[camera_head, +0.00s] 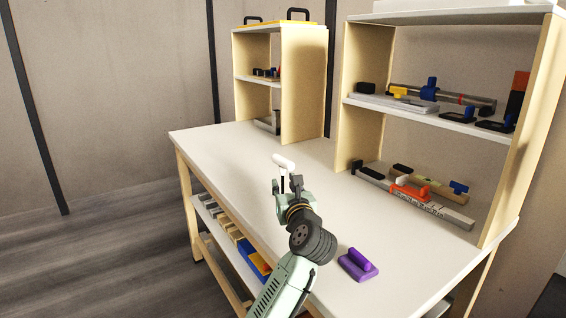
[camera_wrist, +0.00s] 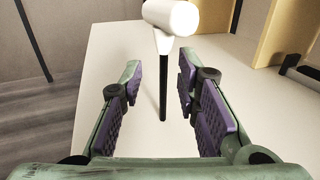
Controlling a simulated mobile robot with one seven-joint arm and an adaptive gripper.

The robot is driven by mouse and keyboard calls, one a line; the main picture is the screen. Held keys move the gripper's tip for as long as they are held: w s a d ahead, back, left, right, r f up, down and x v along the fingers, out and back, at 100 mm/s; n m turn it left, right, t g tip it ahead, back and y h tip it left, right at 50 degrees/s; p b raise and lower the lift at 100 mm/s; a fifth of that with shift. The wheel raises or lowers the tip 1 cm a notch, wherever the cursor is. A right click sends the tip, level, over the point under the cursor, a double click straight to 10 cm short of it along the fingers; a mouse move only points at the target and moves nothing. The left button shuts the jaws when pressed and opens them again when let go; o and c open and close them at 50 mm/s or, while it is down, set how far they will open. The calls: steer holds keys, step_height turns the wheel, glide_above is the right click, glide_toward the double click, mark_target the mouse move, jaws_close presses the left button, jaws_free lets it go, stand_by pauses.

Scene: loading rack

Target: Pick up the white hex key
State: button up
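The white hex key (camera_wrist: 172,17) has a thick white T-shaped handle and a thin black shaft pointing down. It stands roughly upright over the white tabletop, and its handle also shows in the head view (camera_head: 284,161). My gripper (camera_wrist: 160,85) is open, with purple pads on both fingers. The shaft appears between the two fingers in the wrist view, with a gap on each side. The handle is above and beyond the fingertips. In the head view my gripper (camera_head: 287,184) is just below the handle and hides the lower shaft. I cannot tell what supports the key.
A purple tool (camera_head: 358,264) lies on the workbench (camera_head: 225,145) near my arm. A wooden shelf unit (camera_head: 349,100) at right holds several tools. A smaller unit (camera_head: 303,85) stands at the back. The tabletop left of my gripper is clear.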

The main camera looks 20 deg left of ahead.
mark_target(283, 177)
steer(key=x, duration=0.2)
steer(key=p+x, duration=0.1)
steer(key=x, duration=0.1)
steer(key=shift+d+r, duration=0.2)
steer(key=shift+r, duration=0.2)
steer(key=shift+w+a+f+p, duration=0.1)
steer(key=shift+w+a+p, duration=0.05)
steer(key=shift+w+p, duration=0.2)
jaws_close()
